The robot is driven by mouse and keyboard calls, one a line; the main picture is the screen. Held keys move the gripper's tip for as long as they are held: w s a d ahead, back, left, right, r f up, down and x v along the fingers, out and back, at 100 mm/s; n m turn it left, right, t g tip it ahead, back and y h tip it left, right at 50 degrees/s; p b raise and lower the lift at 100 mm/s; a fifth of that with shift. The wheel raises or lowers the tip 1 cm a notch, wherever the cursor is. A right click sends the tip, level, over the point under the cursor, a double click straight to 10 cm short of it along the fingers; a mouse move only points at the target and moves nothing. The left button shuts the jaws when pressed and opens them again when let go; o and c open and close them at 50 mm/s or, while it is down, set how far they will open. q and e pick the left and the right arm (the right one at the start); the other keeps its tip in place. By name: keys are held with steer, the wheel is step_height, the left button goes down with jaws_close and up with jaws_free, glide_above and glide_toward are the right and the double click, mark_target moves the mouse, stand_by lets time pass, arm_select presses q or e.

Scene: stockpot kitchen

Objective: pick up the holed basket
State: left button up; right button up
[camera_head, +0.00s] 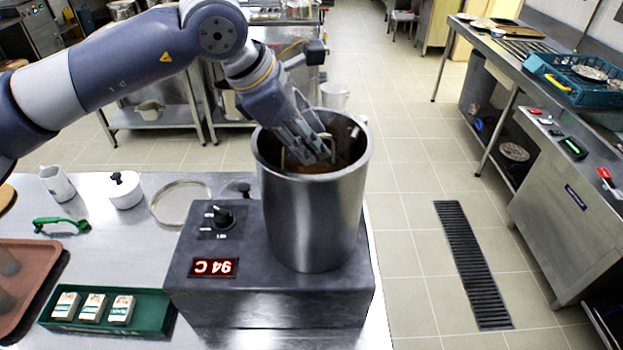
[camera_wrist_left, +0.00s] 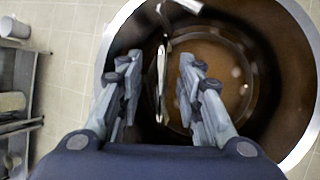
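The steel stockpot (camera_head: 312,225) stands on a grey heater whose display reads 94 C. It holds brown liquid. The holed basket is mostly hidden inside the pot; its thin metal handle (camera_wrist_left: 161,82) stands up in the left wrist view, and a round rim shows in the liquid. My left gripper (camera_head: 318,152) reaches down into the pot's mouth. In the left wrist view its two fingers (camera_wrist_left: 158,108) are apart, with the handle between them, nearer the left finger. I cannot tell whether that finger touches it. My right gripper is out of view.
The heater (camera_head: 270,300) sits on a steel counter. A green tray (camera_head: 70,322) with small boxes, a brown tray (camera_head: 25,270), a white lidded pot (camera_head: 125,192) and a round dish (camera_head: 180,203) lie to the left. A sink counter with a blue rack (camera_head: 565,85) stands right, across open floor.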

arm_select(q)
steer(key=shift+f, duration=0.1)
jaws_close()
stand_by(0.3)
